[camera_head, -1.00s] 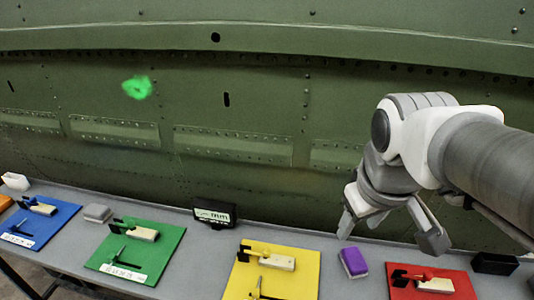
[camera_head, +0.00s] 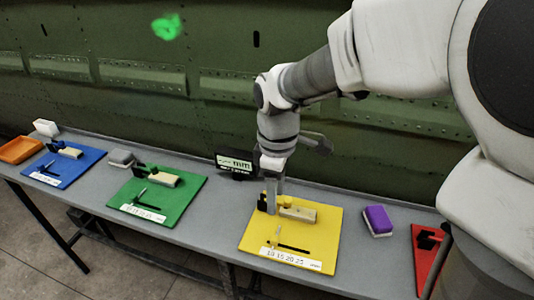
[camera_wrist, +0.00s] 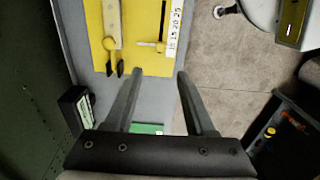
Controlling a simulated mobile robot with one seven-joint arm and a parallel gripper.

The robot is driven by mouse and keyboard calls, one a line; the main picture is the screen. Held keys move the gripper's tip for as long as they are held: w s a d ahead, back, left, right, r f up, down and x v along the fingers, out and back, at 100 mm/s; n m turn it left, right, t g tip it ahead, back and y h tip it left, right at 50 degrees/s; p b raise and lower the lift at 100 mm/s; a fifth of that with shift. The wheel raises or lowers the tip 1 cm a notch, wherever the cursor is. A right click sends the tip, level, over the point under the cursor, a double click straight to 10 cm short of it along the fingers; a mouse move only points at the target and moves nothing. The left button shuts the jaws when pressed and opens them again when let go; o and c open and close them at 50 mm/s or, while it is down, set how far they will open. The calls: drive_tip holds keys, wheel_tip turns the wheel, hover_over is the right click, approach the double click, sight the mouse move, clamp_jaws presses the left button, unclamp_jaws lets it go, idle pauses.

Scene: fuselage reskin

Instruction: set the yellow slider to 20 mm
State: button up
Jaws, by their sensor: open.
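The yellow board (camera_head: 315,248) lies on the bench in the head view and at the top of the wrist view (camera_wrist: 145,65). Its slider (camera_wrist: 160,46) has a thin pale bar and a small yellow tip. It sits by the low, 10 end of the black slot, beside the white scale (camera_wrist: 175,22) marked 10 to 25. In the wrist view my gripper (camera_wrist: 155,74) is open and empty, its fingertips just short of the slider. In the head view my gripper (camera_head: 298,178) is over the board's far left part, one finger partly covering it.
A wooden block (camera_head: 298,214) with a yellow knob is on the yellow board. A black display (camera_head: 236,165) reading mm stands behind left. The green board (camera_head: 180,192) is left; a purple block (camera_head: 378,220) and red board (camera_head: 428,250) are right.

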sight(274, 238)
wheel_tip(274, 238, down, 15)
drive_tip(key=b, duration=0.3)
clamp_jaws()
idle(1.4)
